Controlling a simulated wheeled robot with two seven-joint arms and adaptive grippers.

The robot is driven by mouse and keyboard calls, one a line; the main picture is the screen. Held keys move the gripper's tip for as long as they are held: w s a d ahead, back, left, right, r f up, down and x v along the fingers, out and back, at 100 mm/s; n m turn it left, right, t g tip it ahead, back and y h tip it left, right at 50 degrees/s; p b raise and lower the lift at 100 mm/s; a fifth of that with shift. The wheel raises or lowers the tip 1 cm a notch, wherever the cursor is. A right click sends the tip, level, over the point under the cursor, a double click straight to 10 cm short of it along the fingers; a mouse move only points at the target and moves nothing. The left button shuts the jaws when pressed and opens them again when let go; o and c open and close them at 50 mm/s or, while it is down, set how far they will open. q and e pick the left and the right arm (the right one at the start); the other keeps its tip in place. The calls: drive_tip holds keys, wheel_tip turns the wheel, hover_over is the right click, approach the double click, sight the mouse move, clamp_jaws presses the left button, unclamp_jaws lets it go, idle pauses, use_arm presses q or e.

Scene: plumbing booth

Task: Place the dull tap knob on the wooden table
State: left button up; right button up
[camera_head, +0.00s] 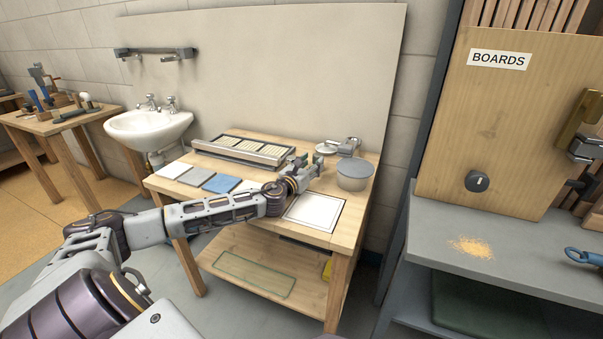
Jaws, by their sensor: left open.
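A white sink (148,128) hangs on the wall at the left, with two grey metal taps, a left one (151,103) and a right one (171,104). I cannot tell which knob is the dull one; at this size their finish is unclear. A wooden table (345,228) stands in the middle, to the right of the sink. My right gripper is not in view.
The table holds a slatted tray (243,149), flat tiles (221,183), a white-topped square panel (314,211) and the grey pot (354,174). A second wooden table (57,125) with tools stands far left. A grey bench (510,255) with orange dust is at right.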

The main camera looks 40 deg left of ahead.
use_arm(q)
drive_tip(key=shift+s, duration=0.8)
drive_tip(key=shift+s+d+p, duration=0.2)
drive_tip(key=shift+s+p, duration=0.1)
drive_tip(key=shift+s, duration=1.8)
drive_tip(key=shift+s+d+p, duration=0.15)
drive_tip(key=shift+s+p, duration=0.15)
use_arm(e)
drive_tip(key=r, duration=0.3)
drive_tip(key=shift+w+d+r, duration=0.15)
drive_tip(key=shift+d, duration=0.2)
use_arm(q)
drive_tip(key=shift+s, duration=0.1)
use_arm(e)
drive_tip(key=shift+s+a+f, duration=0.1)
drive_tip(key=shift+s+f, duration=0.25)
